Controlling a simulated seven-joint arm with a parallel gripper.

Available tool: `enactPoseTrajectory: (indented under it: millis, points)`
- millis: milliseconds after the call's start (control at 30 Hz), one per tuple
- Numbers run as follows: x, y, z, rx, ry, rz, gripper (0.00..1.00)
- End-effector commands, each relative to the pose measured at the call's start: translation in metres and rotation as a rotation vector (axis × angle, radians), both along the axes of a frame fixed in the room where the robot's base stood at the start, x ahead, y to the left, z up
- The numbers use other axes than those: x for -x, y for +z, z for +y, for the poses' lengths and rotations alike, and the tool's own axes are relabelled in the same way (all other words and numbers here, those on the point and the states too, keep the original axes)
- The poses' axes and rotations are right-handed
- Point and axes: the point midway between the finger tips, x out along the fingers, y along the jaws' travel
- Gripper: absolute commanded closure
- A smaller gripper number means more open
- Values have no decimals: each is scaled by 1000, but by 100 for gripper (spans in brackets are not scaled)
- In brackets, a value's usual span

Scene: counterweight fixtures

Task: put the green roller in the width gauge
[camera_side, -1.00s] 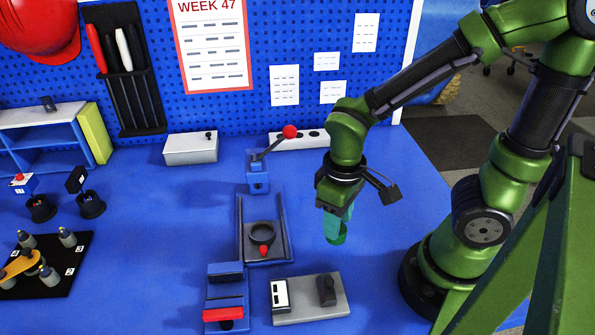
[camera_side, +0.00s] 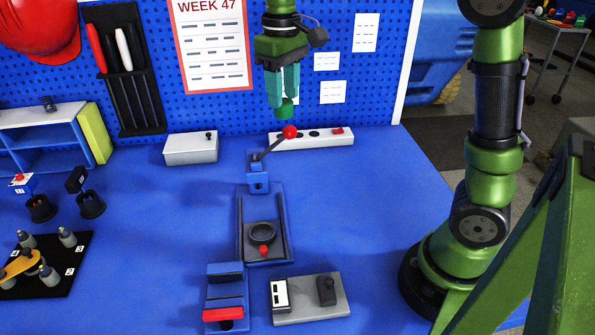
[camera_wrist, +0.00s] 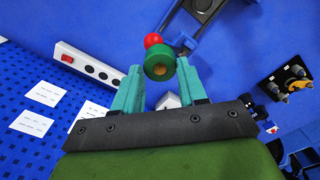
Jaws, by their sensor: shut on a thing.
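The green roller (camera_side: 285,109) is held between the fingertips of my gripper (camera_side: 283,95), high above the back of the blue table. In the wrist view the roller (camera_wrist: 160,58) shows its round end with a tan centre, between the two teal fingers of my gripper (camera_wrist: 158,72). A grey plate (camera_side: 316,311) at the front of the table carries a white marked block and a dark block facing each other with a space between. It looks like the width gauge. The space between its blocks looks empty, and my gripper is far behind and above it.
A lever with a red ball (camera_side: 290,132) stands below the roller in the side view, behind a tray fixture (camera_side: 287,235). A power strip (camera_side: 312,139) and grey box (camera_side: 190,149) lie along the pegboard. A blue fixture with a red bar (camera_side: 223,314) stands left of the gauge.

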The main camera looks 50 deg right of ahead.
Motion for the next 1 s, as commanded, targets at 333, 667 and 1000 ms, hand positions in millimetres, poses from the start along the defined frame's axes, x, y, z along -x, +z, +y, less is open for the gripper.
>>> enactPoseTrajectory:
  millis: [333, 667, 1000]
  points:
    - [45, -20, 80, 0, 321, 2, 92]
    - [153, -92, 173, 2, 1169, 2, 92]
    - [181, -131, 184, -3, 1559, 2, 92]
